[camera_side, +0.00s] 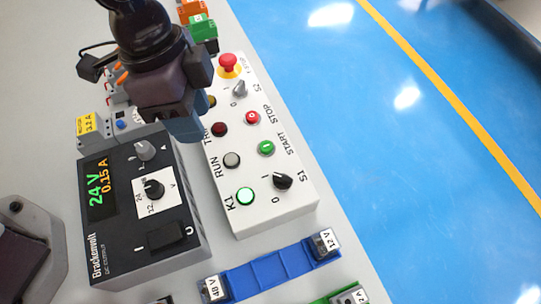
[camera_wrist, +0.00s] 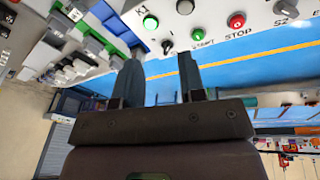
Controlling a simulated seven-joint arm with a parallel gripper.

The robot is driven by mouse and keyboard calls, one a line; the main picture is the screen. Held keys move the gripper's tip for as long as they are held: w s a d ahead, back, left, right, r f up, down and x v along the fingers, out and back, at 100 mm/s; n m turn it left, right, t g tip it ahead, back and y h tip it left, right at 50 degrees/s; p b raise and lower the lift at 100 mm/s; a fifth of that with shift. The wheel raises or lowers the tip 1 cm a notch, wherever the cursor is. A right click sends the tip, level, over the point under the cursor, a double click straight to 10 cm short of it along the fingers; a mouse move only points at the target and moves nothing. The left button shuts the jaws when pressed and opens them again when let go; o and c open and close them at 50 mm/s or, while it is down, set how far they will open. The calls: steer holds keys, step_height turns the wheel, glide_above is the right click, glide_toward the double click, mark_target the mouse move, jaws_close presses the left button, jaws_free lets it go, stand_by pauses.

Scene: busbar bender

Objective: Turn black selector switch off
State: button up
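The black selector switch S1 (camera_side: 283,181) is on the near right corner of the white control box (camera_side: 262,216), between the marks 0 and I. I cannot tell clearly which mark its handle points to. The green lamp K1 (camera_side: 246,196) beside it is lit. My gripper (camera_side: 190,132) is above the left side of the box, farther back than the switch and apart from it. In the wrist view my gripper (camera_wrist: 160,57) has its two fingers spread with nothing between them. A dark knob, probably S1 (camera_wrist: 168,46), shows beyond the fingertips.
The box also carries a green START button (camera_side: 266,148), a red STOP button (camera_side: 252,118), a grey S2 selector (camera_side: 240,88) and a red emergency stop (camera_side: 228,62). A black power supply (camera_side: 160,250) stands left. A blue bar (camera_side: 268,271) lies in front.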

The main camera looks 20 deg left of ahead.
mark_target(283, 177)
steer(key=w+d+m+h, duration=0.2)
steer(key=w+d+m, duration=0.1)
steer(key=d+m, duration=0.3)
steer(key=shift+n+t, duration=0.3)
steer(key=shift+n, duration=0.3)
steer(key=x, duration=1.3)
steer(key=shift+s+f, duration=0.15)
steer(key=shift+f, duration=0.2)
steer(key=shift+c, duration=0.2)
jaws_close()
